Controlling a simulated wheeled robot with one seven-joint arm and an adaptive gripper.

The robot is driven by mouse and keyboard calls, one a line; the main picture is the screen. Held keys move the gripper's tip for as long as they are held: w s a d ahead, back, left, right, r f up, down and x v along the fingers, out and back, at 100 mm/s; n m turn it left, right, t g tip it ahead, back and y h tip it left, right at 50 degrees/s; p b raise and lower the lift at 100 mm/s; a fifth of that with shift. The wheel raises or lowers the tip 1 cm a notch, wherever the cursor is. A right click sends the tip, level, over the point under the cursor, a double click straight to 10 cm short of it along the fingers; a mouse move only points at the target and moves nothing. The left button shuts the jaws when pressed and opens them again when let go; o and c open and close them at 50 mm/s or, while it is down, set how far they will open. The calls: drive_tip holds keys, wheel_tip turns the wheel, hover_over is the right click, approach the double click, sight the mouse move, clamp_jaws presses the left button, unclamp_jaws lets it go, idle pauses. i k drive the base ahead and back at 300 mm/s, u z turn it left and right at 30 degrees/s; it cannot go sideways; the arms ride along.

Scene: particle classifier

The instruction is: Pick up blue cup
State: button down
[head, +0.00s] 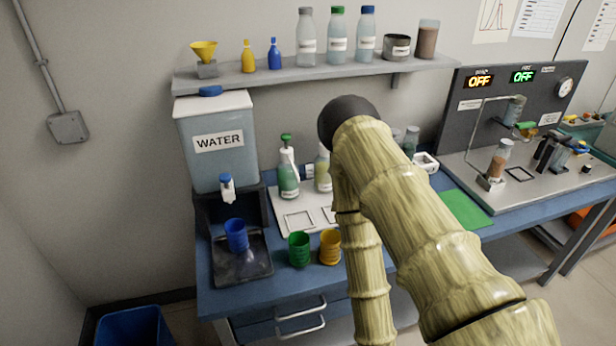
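The blue cup (236,235) stands upright on the dark drip tray (243,266) under the tap of the water tank (217,141). A green cup (299,249) and a yellow cup (330,246) stand on the blue bench to its right. My arm reaches up from the lower right, with its bend in the middle of the view. My gripper cannot be seen, and nothing is at the blue cup.
Bottles (289,172) stand on a white tray (300,219) behind the cups, partly hidden by my arm. A shelf (320,73) with bottles hangs above. An instrument panel (500,95) is at the right. A blue bin (133,327) stands at lower left.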

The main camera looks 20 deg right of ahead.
sight(236, 230)
drive_tip(key=u, duration=2.15)
drive_tip(key=k, duration=1.55)
drive_tip(key=z, duration=2.2)
drive_tip(key=i, duration=0.5)
drive_tip(key=u, duration=0.05)
